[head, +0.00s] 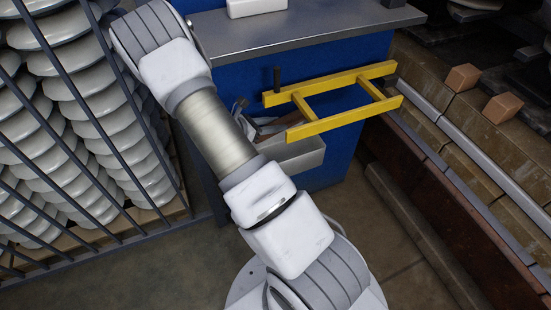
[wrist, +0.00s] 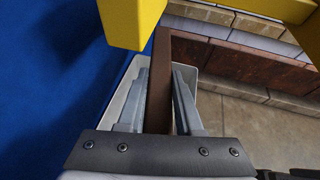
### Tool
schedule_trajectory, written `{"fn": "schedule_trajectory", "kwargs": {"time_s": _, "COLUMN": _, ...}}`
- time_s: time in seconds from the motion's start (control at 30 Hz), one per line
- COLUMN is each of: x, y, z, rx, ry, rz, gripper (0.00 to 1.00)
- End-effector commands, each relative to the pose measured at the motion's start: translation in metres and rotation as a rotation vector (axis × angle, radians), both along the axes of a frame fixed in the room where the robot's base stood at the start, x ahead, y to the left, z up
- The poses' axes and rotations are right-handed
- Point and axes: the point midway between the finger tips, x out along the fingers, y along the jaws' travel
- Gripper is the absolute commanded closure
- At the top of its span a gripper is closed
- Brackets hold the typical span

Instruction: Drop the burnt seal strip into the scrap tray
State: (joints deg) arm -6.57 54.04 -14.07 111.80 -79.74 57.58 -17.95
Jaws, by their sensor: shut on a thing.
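The burnt seal strip (wrist: 159,95) is a flat dark-brown bar. In the wrist view it stands between the two grey fingers of my gripper (wrist: 161,75), which is shut on it. In the head view the strip (head: 278,122) shows beside my arm, under the yellow frame; my gripper is mostly hidden there. The scrap tray (head: 298,158) is a pale grey open bin against the blue cabinet, below the strip. Its pale rim (wrist: 119,108) shows around the fingers in the wrist view. The tray's inside is mostly hidden, so I cannot tell the strip's height above it.
A yellow frame (head: 330,98) juts out over the tray, close to the gripper. The blue cabinet (head: 335,150) has a grey top (head: 310,30). A barred rack (head: 60,150) of white insulators stands left. Brick-lined ledges (head: 480,140) run along the right. Some floor is clear.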

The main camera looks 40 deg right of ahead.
Motion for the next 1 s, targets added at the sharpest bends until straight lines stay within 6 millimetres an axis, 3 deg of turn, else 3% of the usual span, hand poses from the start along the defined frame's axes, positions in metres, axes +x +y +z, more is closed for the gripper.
{"fn": "schedule_trajectory", "kwargs": {"time_s": 0.03, "x": 0.0, "y": 0.0, "z": -0.012, "rx": 0.0, "ry": 0.0, "rz": -0.001, "gripper": 1.0}}
{"fn": "schedule_trajectory", "kwargs": {"time_s": 0.2, "x": 0.0, "y": 0.0, "z": -0.024, "rx": 0.0, "ry": 0.0, "rz": 0.0, "gripper": 1.0}}
{"fn": "schedule_trajectory", "kwargs": {"time_s": 0.5, "x": 0.0, "y": 0.0, "z": -0.024, "rx": 0.0, "ry": 0.0, "rz": 0.001, "gripper": 1.0}}
{"fn": "schedule_trajectory", "kwargs": {"time_s": 0.53, "x": 0.0, "y": 0.0, "z": -0.024, "rx": 0.0, "ry": 0.0, "rz": 0.001, "gripper": 0.6}}
{"fn": "schedule_trajectory", "kwargs": {"time_s": 0.7, "x": 0.0, "y": 0.0, "z": -0.024, "rx": 0.0, "ry": 0.0, "rz": 0.001, "gripper": 0.31}}
{"fn": "schedule_trajectory", "kwargs": {"time_s": 1.0, "x": 0.0, "y": 0.001, "z": -0.024, "rx": 0.001, "ry": 0.0, "rz": 0.001, "gripper": 0.31}}
